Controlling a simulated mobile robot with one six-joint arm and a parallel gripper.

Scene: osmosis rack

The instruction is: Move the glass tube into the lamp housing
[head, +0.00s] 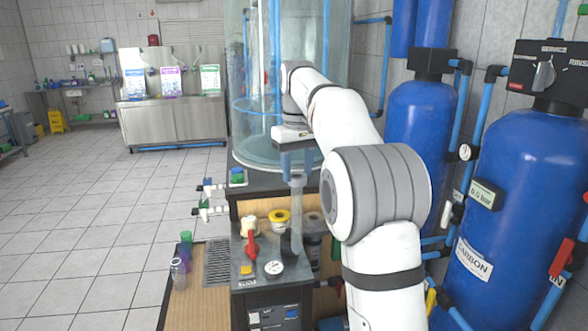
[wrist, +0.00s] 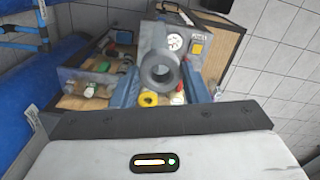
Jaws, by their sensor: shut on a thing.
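The glass tube (head: 296,205) is a grey, see-through cylinder. It hangs upright below my gripper (head: 298,165) in the head view. In the wrist view the glass tube (wrist: 160,70) shows end-on as a grey ring with a dark bore. My gripper (wrist: 160,88) is shut on it, with a blue finger on each side. The tube's lower end is at a short black cylinder on the rack, which looks like the lamp housing (head: 287,244). I cannot tell whether the tube is in its mouth or just in front of it. The wrist view hides the housing behind the tube.
A red-handled valve (head: 251,245), a pressure gauge (head: 274,268) and a yellow-ringed part (head: 279,217) crowd the rack top close by. A large clear tank (head: 250,120) stands behind. Blue tanks (head: 520,200) stand on the right. Floor on the left is open.

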